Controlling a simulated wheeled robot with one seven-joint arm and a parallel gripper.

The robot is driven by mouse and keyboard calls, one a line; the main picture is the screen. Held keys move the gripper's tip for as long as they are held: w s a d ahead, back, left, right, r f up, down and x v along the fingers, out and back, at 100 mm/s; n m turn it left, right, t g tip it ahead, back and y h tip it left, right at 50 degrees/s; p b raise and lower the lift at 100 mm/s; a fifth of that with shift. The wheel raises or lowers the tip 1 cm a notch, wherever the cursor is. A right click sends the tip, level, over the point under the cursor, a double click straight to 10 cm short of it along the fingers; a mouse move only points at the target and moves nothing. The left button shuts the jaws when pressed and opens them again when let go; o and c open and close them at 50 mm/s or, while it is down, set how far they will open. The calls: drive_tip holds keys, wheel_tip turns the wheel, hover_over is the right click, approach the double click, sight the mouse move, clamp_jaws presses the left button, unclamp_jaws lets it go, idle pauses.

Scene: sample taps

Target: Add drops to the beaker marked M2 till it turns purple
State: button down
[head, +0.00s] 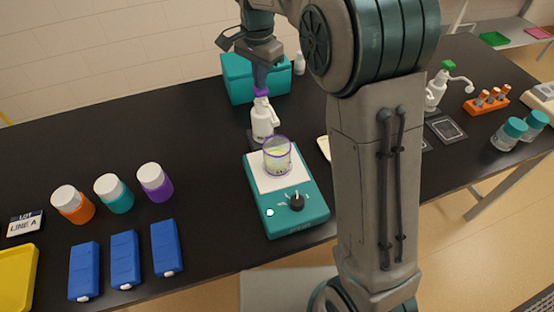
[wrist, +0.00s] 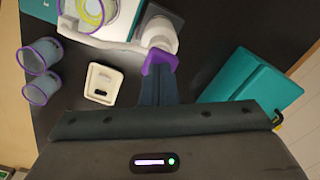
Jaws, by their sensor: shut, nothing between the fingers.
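A clear beaker (head: 277,160) with a purple rim stands on the white top of a teal stirrer (head: 292,216); it holds pale yellow liquid. Its marking is too small to read. The beaker also shows at the top of the wrist view (wrist: 97,10). Behind it stands a white dispenser bottle (head: 262,120) with a purple top (head: 261,92). My gripper (head: 260,82) is shut and empty, pointing down right at the purple top. In the wrist view, the fingertips (wrist: 158,75) meet the purple top (wrist: 160,60); whether they press it I cannot tell.
A teal box (head: 255,78) stands close behind the bottle. Two purple-rimmed beakers (wrist: 40,55) and a cream tray (wrist: 101,80) are nearby. Orange, teal and purple jars (head: 155,183) and blue boxes (head: 167,247) stand left. A second dispenser (head: 436,92) is right.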

drive_tip(key=shift+f, duration=0.3)
drive_tip(key=shift+r+p, duration=1.15)
drive_tip(key=shift+r, duration=0.3)
drive_tip(key=shift+r, duration=0.1)
wheel_tip(320, 180, up, 6)
drive_tip(key=p, duration=0.5)
